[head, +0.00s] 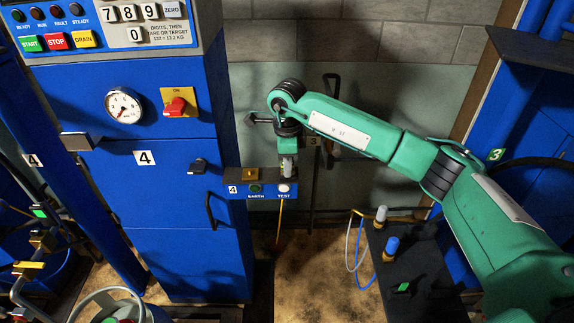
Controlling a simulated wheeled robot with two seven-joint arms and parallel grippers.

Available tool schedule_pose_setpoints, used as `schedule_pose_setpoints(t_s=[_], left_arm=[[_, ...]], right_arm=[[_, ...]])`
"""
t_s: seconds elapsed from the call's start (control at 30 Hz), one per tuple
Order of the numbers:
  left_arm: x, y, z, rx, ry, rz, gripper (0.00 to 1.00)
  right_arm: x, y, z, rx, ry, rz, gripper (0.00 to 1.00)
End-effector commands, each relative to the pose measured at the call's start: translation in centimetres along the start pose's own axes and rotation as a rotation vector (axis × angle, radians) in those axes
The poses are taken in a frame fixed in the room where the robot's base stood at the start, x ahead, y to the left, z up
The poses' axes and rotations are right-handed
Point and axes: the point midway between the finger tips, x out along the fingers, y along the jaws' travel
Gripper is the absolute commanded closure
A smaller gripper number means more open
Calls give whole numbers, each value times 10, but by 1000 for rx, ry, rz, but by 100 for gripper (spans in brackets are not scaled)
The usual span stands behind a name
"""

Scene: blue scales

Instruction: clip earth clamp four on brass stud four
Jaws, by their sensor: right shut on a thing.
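The blue earth box (233,189) marked 4 juts from the right side of the blue cabinet, with a green EARTH lamp and a pale TEST button on its front. A brass-yellow block (250,174), seemingly brass stud four, sits on its top at the left. My right gripper (288,156) points down above the box's right end, right of the brass block and apart from it. It is shut on a small grey piece (288,169), seemingly the earth clamp; its jaws are mostly hidden. My left gripper is out of view.
The blue cabinet (180,255) marked 4 has a gauge, red switch and handle. At lower right a dark bench (410,270) holds a grey-topped post (381,214) and a blue-topped post (392,246), with loose cables beside. An orange cable (279,222) hangs below the box.

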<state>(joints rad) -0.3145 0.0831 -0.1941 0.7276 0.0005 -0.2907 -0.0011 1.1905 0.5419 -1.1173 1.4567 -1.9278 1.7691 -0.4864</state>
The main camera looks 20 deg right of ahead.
Motion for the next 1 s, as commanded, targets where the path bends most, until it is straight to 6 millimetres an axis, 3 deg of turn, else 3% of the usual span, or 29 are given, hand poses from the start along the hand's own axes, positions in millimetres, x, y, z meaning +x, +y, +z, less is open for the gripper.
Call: schedule_pose_setpoints(t_s=[1.0], left_arm=[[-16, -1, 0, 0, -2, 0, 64]], right_arm=[[-35, 0, 0, 0, -1, -1, 100]])
